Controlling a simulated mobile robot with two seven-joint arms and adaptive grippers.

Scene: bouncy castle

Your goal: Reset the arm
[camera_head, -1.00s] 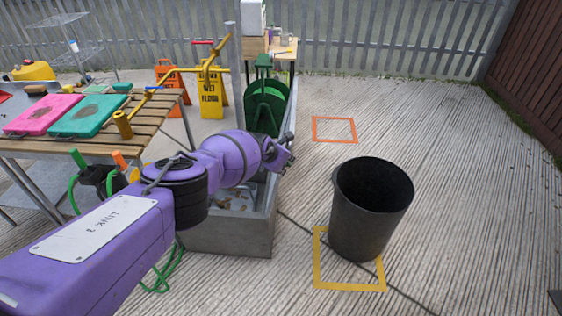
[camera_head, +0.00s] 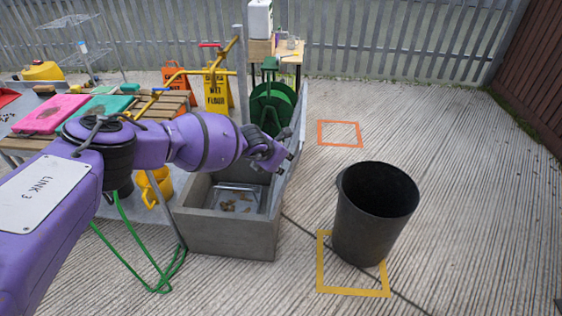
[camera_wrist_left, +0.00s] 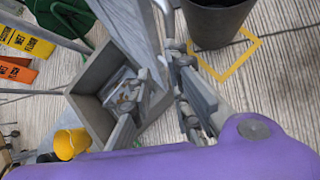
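My left arm (camera_head: 200,141) is purple and reaches in from the left across the table's edge. Its grey gripper (camera_head: 287,153) is above the right side of a concrete trough (camera_head: 228,236), close to an upright grey panel (camera_head: 294,172) there. In the left wrist view, the two fingers of the left gripper (camera_wrist_left: 161,85) stand apart with nothing visible between them. Trough and panel lie beyond the fingers. Whether the gripper touches the panel cannot be told. My right gripper is not in view.
A black bin (camera_head: 374,215) stands at the yellow floor square (camera_head: 353,292). An orange square (camera_head: 339,133) is empty. The slatted table (camera_head: 165,107) holds pink and teal items. A green hose reel (camera_head: 271,108) stands behind the trough. Floor on the right is clear.

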